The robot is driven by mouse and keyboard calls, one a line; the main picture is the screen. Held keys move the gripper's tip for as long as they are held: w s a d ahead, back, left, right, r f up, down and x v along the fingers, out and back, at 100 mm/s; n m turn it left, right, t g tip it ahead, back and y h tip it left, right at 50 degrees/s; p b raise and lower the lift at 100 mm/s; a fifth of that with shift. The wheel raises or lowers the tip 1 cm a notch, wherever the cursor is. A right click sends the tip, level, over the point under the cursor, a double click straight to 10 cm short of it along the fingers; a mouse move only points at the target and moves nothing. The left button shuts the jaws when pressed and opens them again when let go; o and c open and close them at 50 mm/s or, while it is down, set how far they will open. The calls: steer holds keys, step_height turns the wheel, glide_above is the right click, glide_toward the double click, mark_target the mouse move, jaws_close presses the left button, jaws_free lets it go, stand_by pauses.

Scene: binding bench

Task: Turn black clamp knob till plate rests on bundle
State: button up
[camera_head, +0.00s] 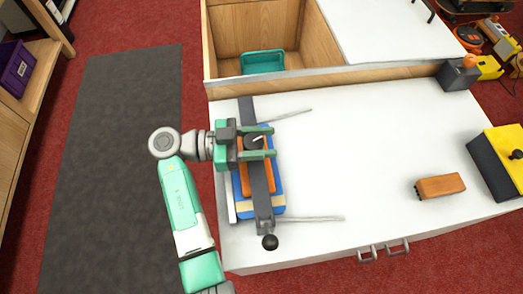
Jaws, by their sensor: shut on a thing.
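The black clamp knob (256,142) with a pale mark on top sits over the dark clamp bar (262,205), near the left side of the white bench top. My gripper (262,140) comes in from the left, its two green fingers on either side of the knob and shut on it. Below the bar are an orange plate (243,180) and a blue bundle (276,190) with a tan band (276,202). The bar and my gripper hide much of both. I cannot tell from above whether the plate touches the bundle.
A lever with a black ball end (270,242) projects at the front. Thin rods (315,219) stick out rightward. An orange block (440,187) and a yellow-black box (500,160) stand on the right. An open wooden compartment with a teal bin (264,62) lies behind. The bench middle is clear.

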steer(key=shift+s+a+r+m+g+y+b, duration=0.15)
steer(key=shift+m+g+b, duration=0.55)
steer(key=shift+g, duration=0.5)
steer(key=shift+s+d+r+m+g+y+b, duration=0.15)
steer(key=shift+m+g+b, duration=0.3)
steer(key=shift+m+g, duration=0.55)
steer(key=shift+g, duration=0.5)
steer(key=o, duration=1)
steer(key=shift+f, duration=0.15)
